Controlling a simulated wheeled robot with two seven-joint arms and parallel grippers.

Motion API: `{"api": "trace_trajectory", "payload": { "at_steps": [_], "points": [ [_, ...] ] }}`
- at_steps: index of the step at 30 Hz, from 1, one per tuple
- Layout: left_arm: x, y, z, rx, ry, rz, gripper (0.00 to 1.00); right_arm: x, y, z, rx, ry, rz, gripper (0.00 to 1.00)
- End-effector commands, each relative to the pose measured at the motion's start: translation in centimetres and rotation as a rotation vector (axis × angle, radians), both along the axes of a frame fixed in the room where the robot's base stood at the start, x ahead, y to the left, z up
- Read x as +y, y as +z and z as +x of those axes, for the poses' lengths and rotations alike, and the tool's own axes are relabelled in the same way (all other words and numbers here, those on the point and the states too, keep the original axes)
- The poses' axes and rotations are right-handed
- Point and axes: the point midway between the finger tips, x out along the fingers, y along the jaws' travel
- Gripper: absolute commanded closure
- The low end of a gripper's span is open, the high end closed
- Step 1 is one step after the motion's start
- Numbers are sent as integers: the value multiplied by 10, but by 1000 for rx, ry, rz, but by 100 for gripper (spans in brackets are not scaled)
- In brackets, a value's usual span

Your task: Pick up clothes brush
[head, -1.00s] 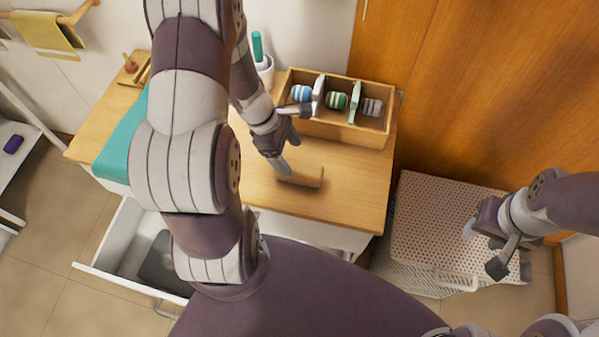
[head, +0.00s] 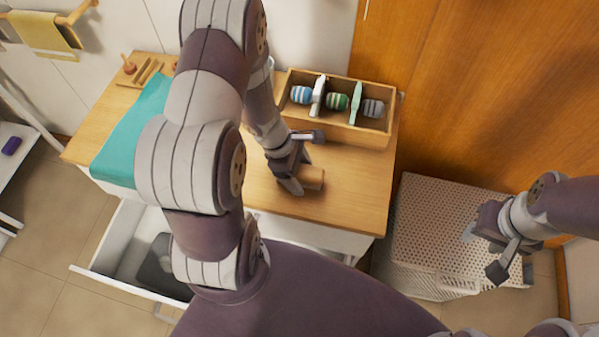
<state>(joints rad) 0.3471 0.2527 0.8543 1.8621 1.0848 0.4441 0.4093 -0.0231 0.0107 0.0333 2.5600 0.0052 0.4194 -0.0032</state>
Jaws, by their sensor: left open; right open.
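The clothes brush (head: 313,177) is a small brown wooden piece on the light wood cart top (head: 350,190), near its front right. My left gripper (head: 300,162) is open and low over the brush. One finger is at the near left of the brush and the other is beyond it. The gripper hides the brush's left part, and I cannot tell whether they touch. My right gripper (head: 484,246) is open and empty, above the perforated hamper at the right.
A wooden box (head: 338,131) with several rolled and upright items stands at the back right of the cart. A teal cloth (head: 133,140) lies at the left. A white drawer (head: 118,270) is open below. The perforated hamper (head: 425,215) stands to the right.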

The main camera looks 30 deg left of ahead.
Motion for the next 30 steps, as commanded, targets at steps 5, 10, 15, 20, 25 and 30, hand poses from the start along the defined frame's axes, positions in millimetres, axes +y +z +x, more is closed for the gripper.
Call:
{"api": "trace_trajectory", "payload": {
  "at_steps": [5, 10, 15, 20, 25, 30],
  "points": [
    [0, -3, 0, 0, 0, 0, 22, 0, -3, 0, 0, 0, 0, 57],
    [0, -3, 0, 0, 0, 0, 22, 0, -3, 0, 0, 0, 0, 57],
    [0, -3, 0, 0, 0, 0, 52, 0, -3, 0, 0, 0, 0, 57],
    [0, -3, 0, 0, 0, 0, 88, 0, -3, 0, 0, 0, 0, 57],
    [0, -2, 0, 0, 0, 0, 89, 0, -2, 0, 0, 0, 0, 57],
    [0, 8, 0, -1, -1, 0, 89, 0, 5, 0, 0, 0, 0, 57]
  ]
}}
